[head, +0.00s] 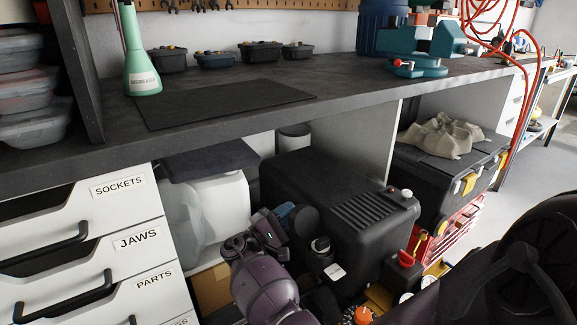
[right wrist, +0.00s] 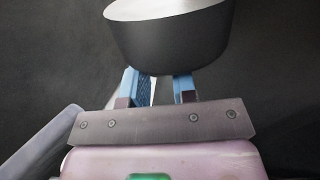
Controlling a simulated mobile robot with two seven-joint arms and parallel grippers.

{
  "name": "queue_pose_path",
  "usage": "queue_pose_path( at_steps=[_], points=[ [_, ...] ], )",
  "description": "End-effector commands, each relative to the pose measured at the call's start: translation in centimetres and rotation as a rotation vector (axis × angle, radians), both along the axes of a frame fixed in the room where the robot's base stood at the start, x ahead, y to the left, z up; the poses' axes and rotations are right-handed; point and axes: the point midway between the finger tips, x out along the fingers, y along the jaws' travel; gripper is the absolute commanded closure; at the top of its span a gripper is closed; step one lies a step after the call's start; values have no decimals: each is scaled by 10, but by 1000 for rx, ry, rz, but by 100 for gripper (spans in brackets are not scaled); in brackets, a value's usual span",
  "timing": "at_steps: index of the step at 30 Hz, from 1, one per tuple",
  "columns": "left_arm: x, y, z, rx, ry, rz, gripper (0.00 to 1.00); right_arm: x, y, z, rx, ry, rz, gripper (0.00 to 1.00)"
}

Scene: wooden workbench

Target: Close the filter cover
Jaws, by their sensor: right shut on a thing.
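The filter cover is a round, dark, cup-like part (head: 304,221) at the near left end of a black machine (head: 312,180) under the bench. In the right wrist view the cover (right wrist: 170,40) fills the top middle, with a dark side wall and a pale, lighter top face. My right gripper (head: 284,214) reaches it from the left in the head view. Its two blue fingers (right wrist: 158,88) are shut on the cover's near edge. Whether the cover is seated cannot be told. My left gripper is not in view.
A black knob-like fitting (head: 320,245) stands close to the right of the gripper. A white jug (head: 222,205) is to its left, and drawers (head: 130,240) stand farther left. The bench top (head: 330,95) overhangs the space. A toolbox (head: 440,180) stands at right.

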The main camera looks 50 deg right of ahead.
Motion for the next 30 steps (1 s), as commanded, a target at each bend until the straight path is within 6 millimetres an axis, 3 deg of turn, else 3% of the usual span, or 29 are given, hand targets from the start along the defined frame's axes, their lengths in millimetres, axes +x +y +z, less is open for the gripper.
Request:
queue_pose_path(
  at_steps=[30],
  points=[
    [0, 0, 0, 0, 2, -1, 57, -27, 9, 37, -175, -548, 1, 100]
  ],
)
